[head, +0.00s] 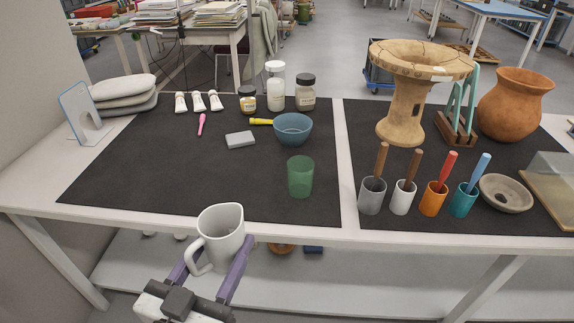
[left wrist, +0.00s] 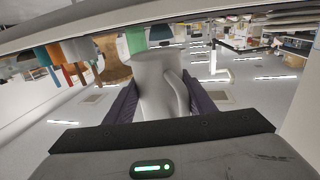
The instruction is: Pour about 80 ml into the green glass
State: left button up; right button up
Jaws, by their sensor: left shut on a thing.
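A white jug (head: 222,238) with a handle on its left is held between the purple fingers of my left gripper (head: 217,262). It is at the table's front edge, to the left of and nearer than the green glass. It looks roughly upright; its contents cannot be made out. In the left wrist view the jug (left wrist: 158,85) fills the space between the fingers (left wrist: 161,102). The green glass (head: 300,177) stands upright on the dark mat, apart from the jug. It also shows in part behind the jug in the left wrist view (left wrist: 135,40). My right gripper is not in view.
A blue bowl (head: 293,128) and grey block (head: 240,139) are behind the glass. Several cups with tools, such as the grey cup (head: 372,196), stand to its right on another mat (head: 352,130). The left mat's front (head: 150,185) is clear.

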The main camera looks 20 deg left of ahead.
aim_at(300, 167)
jog(key=u, duration=1.75)
jog(key=k, duration=0.95)
jog(key=z, duration=1.25)
jog(key=i, duration=1)
jog(key=z, duration=0.05)
